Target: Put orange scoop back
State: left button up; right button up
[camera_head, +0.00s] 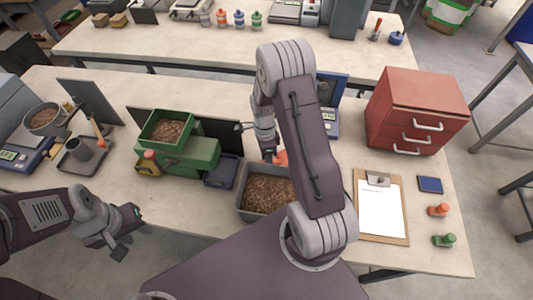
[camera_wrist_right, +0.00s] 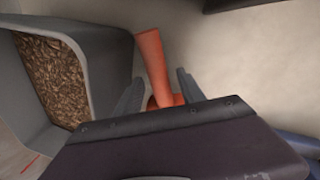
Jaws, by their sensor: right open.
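The orange scoop (camera_wrist_right: 151,62) shows in the right wrist view between the two fingers of my right gripper (camera_wrist_right: 158,92). The fingers stand apart on either side of it, and the housing hides its lower part. In the head view a bit of the orange scoop (camera_head: 282,157) shows just behind the grey pellet bin (camera_head: 240,207), largely covered by my right arm. My right gripper (camera_head: 268,154) is partly hidden there too. My left gripper (camera_head: 130,232) is open and empty, off the table's front edge at the left.
A green machine (camera_head: 190,158) with a pellet hopper and a dark blue tray (camera_head: 222,171) stand left of the bin. A clipboard (camera_head: 402,210) lies at the right, before a red drawer cabinet (camera_head: 415,110).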

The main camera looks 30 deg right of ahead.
notch_tip(320, 180, up, 11)
jog(key=w, duration=0.2)
jog(key=s+a+n+t, duration=0.1)
jog(key=s+a+n, duration=0.2)
jog(key=n, duration=0.7)
jog(key=s+a+r+n+t, duration=0.1)
jog(key=s+a+n+t, duration=0.1)
jog(key=s+a+n, duration=0.2)
jog(key=s+n, duration=0.3)
jog(key=n, duration=0.4)
jog(key=shift+s+a, duration=0.15)
jog(key=shift+s, duration=0.15)
